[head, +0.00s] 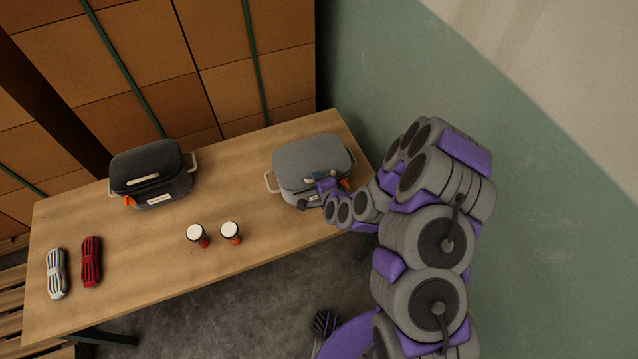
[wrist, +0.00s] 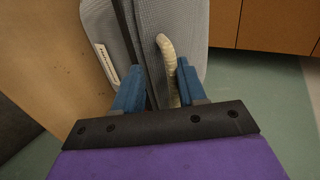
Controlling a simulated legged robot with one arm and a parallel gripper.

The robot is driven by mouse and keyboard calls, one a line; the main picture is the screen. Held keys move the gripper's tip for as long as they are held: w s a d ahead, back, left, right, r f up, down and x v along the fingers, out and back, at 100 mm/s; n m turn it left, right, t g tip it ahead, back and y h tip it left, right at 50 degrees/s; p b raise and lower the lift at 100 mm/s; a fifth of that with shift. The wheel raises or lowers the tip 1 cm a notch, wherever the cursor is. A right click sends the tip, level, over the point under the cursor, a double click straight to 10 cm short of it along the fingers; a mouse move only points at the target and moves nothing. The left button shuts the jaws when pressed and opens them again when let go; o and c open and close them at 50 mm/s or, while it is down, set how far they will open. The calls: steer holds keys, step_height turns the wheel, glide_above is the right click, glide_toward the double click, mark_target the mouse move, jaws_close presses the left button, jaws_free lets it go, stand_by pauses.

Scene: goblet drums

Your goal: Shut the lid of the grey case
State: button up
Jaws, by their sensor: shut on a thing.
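The grey case (head: 308,155) stands at the right end of the table, with its top facing up in the head view. Its lid appears down or nearly down, but my gripper hides the front edge, so I cannot tell if it is fully shut. In the wrist view the case (wrist: 185,20) shows a dark seam between lid and body. My gripper (head: 322,178) is at the front of the case.
A black case (head: 148,170) stands at the table's (head: 140,255) back left. A red bundle (head: 91,262) and a striped bundle (head: 56,273) lie at the left end. A green wall (head: 540,200) is at the right.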

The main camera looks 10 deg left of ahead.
steer(key=shift+s+d+f, duration=0.15)
steer(key=shift+d, duration=0.05)
steer(key=p+v, duration=1.7)
steer(key=p, duration=0.4)
steer(key=shift+a+p, duration=0.15)
steer(key=shift+p, duration=0.2)
